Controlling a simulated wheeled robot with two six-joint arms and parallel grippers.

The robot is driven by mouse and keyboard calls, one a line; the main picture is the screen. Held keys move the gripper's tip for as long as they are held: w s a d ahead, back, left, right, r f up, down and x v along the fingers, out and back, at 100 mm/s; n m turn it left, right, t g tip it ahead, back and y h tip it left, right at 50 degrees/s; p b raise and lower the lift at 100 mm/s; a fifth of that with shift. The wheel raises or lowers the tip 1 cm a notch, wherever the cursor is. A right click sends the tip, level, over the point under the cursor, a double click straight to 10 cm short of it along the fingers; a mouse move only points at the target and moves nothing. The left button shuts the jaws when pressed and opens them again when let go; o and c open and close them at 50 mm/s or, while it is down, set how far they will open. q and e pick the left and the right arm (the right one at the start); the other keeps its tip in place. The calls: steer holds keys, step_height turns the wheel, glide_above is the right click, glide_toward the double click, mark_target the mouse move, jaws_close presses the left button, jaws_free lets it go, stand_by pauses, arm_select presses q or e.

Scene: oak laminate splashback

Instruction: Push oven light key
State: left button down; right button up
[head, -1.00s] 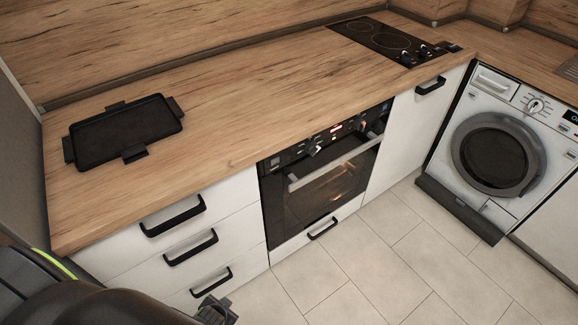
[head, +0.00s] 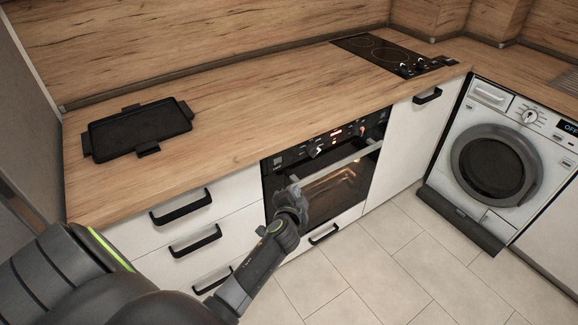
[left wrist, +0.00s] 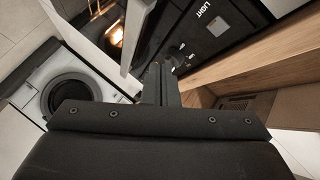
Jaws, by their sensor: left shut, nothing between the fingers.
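The black built-in oven (head: 318,185) has a control panel (head: 345,132) along its top, with knobs and a red display. In the left wrist view, a pale grey square key (left wrist: 217,27) sits beside the word LIGHT on the panel. In the head view the key (head: 277,161) is small, at the panel's left end. My left gripper (head: 294,191) is shut and empty, in front of the oven's left side and below the panel. Its fingers (left wrist: 160,72) point toward the panel in the left wrist view, apart from the key. My right gripper is not in view.
The oven's bar handle (head: 335,165) sticks out just below the panel, close to my left gripper. The wooden worktop (head: 240,110) overhangs above, with a black tray (head: 138,128) on it. Drawer handles (head: 181,207) stand out at left. The tiled floor in front is clear.

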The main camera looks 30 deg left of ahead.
mark_target(278, 161)
arm_select(q)
steer(key=shift+w+d+r+t, duration=0.15)
steer(key=shift+w+r, duration=0.05)
steer(key=shift+r, duration=0.35)
steer(key=shift+w+d+r+t, duration=0.15)
steer(key=shift+r, duration=0.35)
steer(key=shift+a, duration=0.1)
steer(key=w+a, duration=0.3)
steer(key=a, duration=0.5)
steer(key=shift+w, duration=0.25)
steer(key=shift+b, duration=0.3)
stand_by(1.0)
steer(key=shift+w+a, duration=0.15)
steer(key=shift+a, duration=0.2)
